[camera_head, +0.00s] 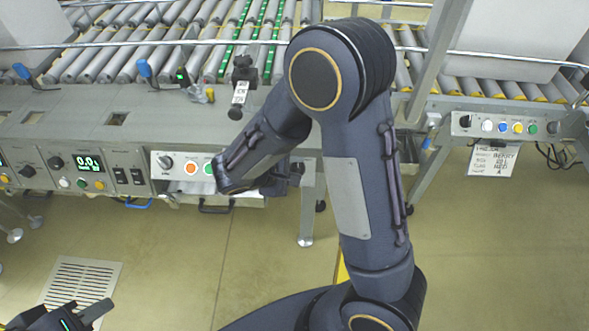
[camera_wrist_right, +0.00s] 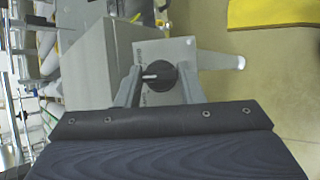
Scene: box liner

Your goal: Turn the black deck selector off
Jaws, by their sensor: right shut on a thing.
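The black deck selector (camera_wrist_right: 159,76) is a round black knob with a white pointer mark, on a grey plate (camera_wrist_right: 150,50) in the right wrist view. The pointer lies about level in that view, on the knob's left half. My right gripper (camera_wrist_right: 158,84) is shut on the knob, one finger on each side. In the head view my right gripper (camera_head: 284,179) is small and dark beside the console's right end; the selector is hidden there. My left gripper (camera_head: 78,318) is at the bottom left, partly cut off, away from the console; its opening is unclear.
The console front carries another knob (camera_head: 165,162), orange and green buttons and a lit display (camera_head: 88,162). Roller conveyors (camera_head: 150,55) run behind. A second button panel (camera_head: 505,126) with a hanging paper note (camera_head: 492,160) stands right. The floor in front is open around a grate (camera_head: 82,283).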

